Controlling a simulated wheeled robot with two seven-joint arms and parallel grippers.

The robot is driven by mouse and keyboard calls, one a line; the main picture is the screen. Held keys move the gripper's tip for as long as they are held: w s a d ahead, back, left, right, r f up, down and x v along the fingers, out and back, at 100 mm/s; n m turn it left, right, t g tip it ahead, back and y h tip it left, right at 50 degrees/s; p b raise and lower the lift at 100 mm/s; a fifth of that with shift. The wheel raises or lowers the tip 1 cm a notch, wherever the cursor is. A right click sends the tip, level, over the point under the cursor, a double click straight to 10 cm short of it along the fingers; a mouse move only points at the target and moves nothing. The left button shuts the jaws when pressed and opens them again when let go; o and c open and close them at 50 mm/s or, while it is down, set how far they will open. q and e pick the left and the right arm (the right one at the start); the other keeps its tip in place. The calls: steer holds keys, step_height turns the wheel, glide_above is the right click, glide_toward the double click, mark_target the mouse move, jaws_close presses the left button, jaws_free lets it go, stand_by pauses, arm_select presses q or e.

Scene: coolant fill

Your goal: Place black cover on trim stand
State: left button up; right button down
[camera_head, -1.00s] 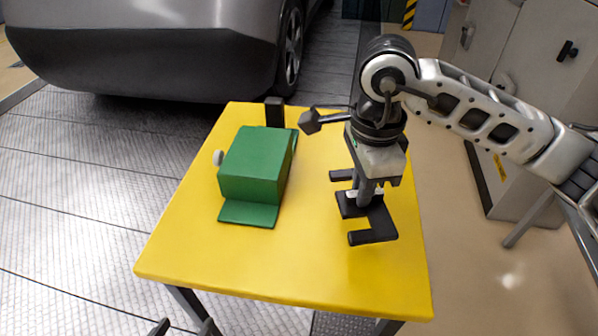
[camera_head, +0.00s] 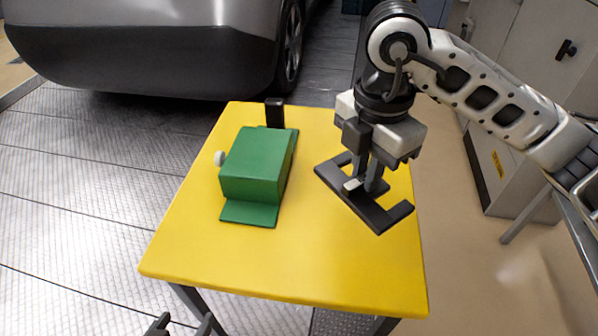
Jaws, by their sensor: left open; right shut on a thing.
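The black cover (camera_head: 372,212), a flat dark frame with open slots, is held by my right gripper (camera_head: 367,184) over the right part of the yellow table. It lies at a slant, its near right end toward the front edge; its exact height above the table is hard to judge. The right fingers are shut on its middle bar. A green block-shaped piece (camera_head: 255,165), which may be the trim stand, sits left of it on a green base plate, with a white knob on its left side. My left gripper (camera_head: 184,325) shows only its fingertips at the bottom edge, open and empty.
The yellow table (camera_head: 300,265) has free room at the front and between the green piece and the cover. A black upright post (camera_head: 274,112) stands behind the green piece. A grey car (camera_head: 150,45) is beyond the table; grey cabinets (camera_head: 530,75) stand at right.

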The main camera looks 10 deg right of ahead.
steer(key=m, duration=0.3)
steer(key=shift+r+m, duration=0.3)
steer(key=shift+m, duration=0.1)
steer(key=shift+w+d+f, duration=0.15)
steer(key=shift+w, duration=0.15)
steer(key=w+d+f, duration=0.2)
steer(key=w+f, duration=0.1)
steer(key=w+d+f, duration=0.2)
steer(key=w, duration=0.2)
steer(key=w+d+f, duration=0.1)
steer(key=w+f, duration=0.2)
steer(key=shift+w+d+f+b, duration=0.3)
steer(key=shift+w+d+b, duration=0.05)
steer(key=shift+w+d, duration=0.05)
steer(key=shift+w+d+f, duration=0.15)
steer(key=shift+w+f, duration=0.15)
steer(key=shift+f, duration=0.05)
step_height(320, 180, down, 3)
steer(key=shift+w+f, duration=0.1)
arm_select(q)
steer(key=shift+s+f, duration=0.1)
steer(key=shift+f, duration=0.05)
arm_select(e)
steer(key=shift+f, duration=0.1)
steer(key=shift+f, duration=0.1)
